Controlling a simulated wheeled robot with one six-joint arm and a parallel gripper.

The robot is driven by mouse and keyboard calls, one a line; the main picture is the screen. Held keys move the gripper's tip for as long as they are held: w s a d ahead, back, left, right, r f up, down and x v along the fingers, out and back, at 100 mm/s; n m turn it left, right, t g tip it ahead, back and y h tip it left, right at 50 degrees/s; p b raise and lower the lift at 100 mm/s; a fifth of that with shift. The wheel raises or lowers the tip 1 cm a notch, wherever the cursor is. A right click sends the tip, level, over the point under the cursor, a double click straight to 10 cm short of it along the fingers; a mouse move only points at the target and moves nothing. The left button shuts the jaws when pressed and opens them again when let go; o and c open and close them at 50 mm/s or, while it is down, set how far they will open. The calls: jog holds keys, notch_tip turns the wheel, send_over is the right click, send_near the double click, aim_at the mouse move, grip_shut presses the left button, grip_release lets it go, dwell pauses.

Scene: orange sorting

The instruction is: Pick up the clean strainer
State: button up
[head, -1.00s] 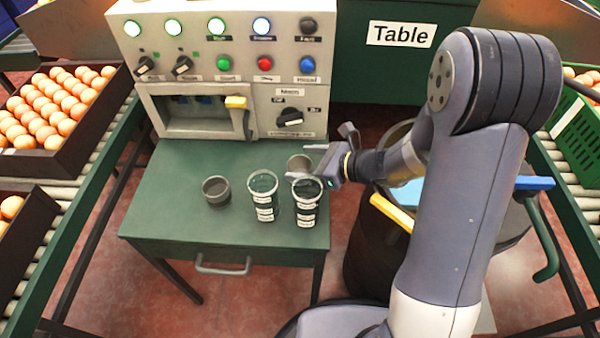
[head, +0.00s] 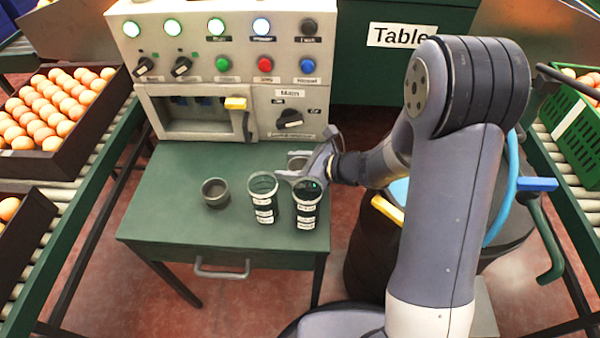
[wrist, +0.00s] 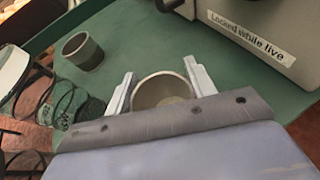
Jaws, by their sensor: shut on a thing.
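A small grey round strainer (head: 297,161) stands on the green table near its right back edge, behind the labelled cups. My gripper (head: 304,158) reaches in from the right with one finger on each side of it and is shut on it. In the wrist view the strainer (wrist: 163,91) shows a pale inside between the two light fingers (wrist: 158,70). A second, similar grey strainer (head: 216,193) stands free to the left; it also shows in the wrist view (wrist: 82,51). I cannot tell any dirt on either.
A control panel (head: 228,50) with lights and knobs stands behind the table (head: 175,215). A dark barrel (head: 365,255) is right of the table.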

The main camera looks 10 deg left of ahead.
jog(key=shift+c, duration=1.2)
notch_tip(320, 180, up, 16)
jog(key=r+p, duration=0.1)
jog(key=p, duration=0.7)
jog(key=w+d+f+m+t+h+b, duration=0.2)
jog(key=w+d+f+m+t+h, duration=0.3)
jog(key=d, duration=0.7)
jog(key=w+d+f+m+t+h+b, duration=0.2)
jog(key=d+f+m+t+h+b, duration=0.25)
jog(key=d, duration=0.65)
notch_tip(320, 180, up, 19)
jog(key=m+p, duration=0.1)
jog(key=p, duration=1.9)
jog(key=shift+f+g+p, duration=0.2)
jog(key=shift+g+p, duration=0.15)
jog(key=shift+g, duration=0.1)
jog(key=shift+w+a+y, duration=0.1)
jog(key=shift+a+y, duration=0.05)
jog(key=shift+y, duration=0.1)
